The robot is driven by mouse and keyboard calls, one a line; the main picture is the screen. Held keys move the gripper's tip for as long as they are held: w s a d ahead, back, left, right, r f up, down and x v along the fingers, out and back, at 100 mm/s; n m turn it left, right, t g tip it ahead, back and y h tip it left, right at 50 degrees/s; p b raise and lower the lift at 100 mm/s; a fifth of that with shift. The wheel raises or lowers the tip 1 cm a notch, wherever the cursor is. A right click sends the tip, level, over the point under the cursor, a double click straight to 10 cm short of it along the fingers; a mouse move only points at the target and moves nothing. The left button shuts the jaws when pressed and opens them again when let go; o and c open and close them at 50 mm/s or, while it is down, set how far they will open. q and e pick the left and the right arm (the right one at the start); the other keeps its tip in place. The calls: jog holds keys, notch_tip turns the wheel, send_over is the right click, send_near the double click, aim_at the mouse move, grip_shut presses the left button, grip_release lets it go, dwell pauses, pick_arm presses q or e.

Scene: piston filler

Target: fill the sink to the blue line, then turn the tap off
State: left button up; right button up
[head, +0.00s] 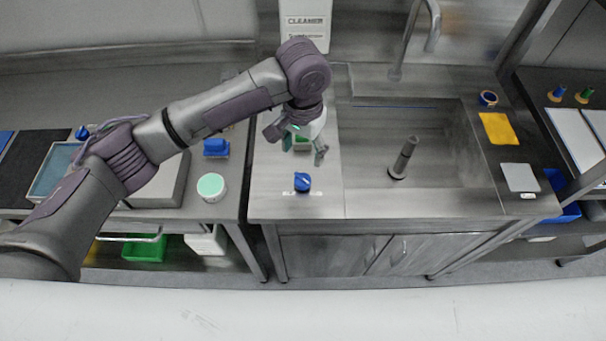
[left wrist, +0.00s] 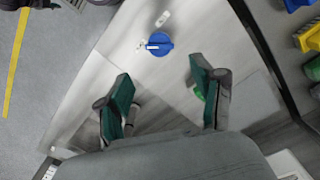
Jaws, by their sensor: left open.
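The blue tap knob (head: 303,183) sits on the steel counter left of the sink, near its front edge. It also shows in the left wrist view (left wrist: 159,44), with a white pointer mark and small labels beside it. My left gripper (head: 296,149) is open and empty above the counter, behind the knob in the head view. In the left wrist view its two fingers (left wrist: 160,88) are apart, and the knob lies beyond them. The sink (head: 440,185) has a thin blue line on its back wall and a dark upright pipe (head: 404,158) inside. The spout (head: 413,38) stands behind it. I cannot make out any water.
A white cleaner container (head: 307,22) stands at the back. A yellow cloth (head: 498,128) and a grey pad (head: 519,178) lie right of the sink. A round mint-topped tub (head: 211,187) stands on the left bench.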

aim_at(303, 178)
pick_arm(q)
notch_tip(303, 178, down, 11)
jog(key=shift+f+p, duration=0.15)
jog(key=shift+p, duration=0.55)
jog(key=c, duration=1.1)
